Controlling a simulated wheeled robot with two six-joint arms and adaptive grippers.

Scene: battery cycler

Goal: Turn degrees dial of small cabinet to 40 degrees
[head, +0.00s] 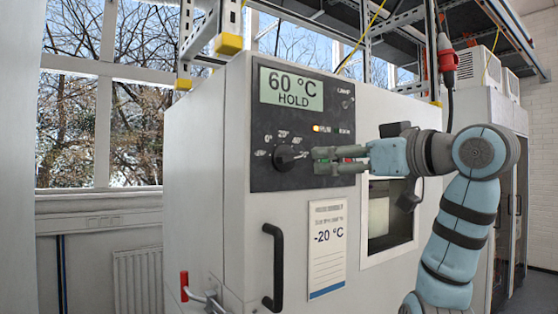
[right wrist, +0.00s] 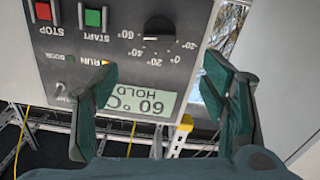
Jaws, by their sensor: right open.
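The small cabinet (head: 205,190) has a dark control panel (head: 270,117) with a display (head: 291,88) reading "60 °C HOLD". The black degrees dial (head: 287,157) sits low on the panel, with temperature marks around it. My right gripper (head: 317,161) is just right of the dial in the head view. In the right wrist view it (right wrist: 160,73) is open and empty, with the dial beyond its fingertips. My left gripper is not in view.
A red STOP button (right wrist: 43,11) and a green START button (right wrist: 93,17) are near the dial. A black door handle (head: 273,267), a "-20 °C" label (head: 327,245) and a window (head: 389,215) are lower on the cabinet. A red-handled valve (head: 184,286) projects at left.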

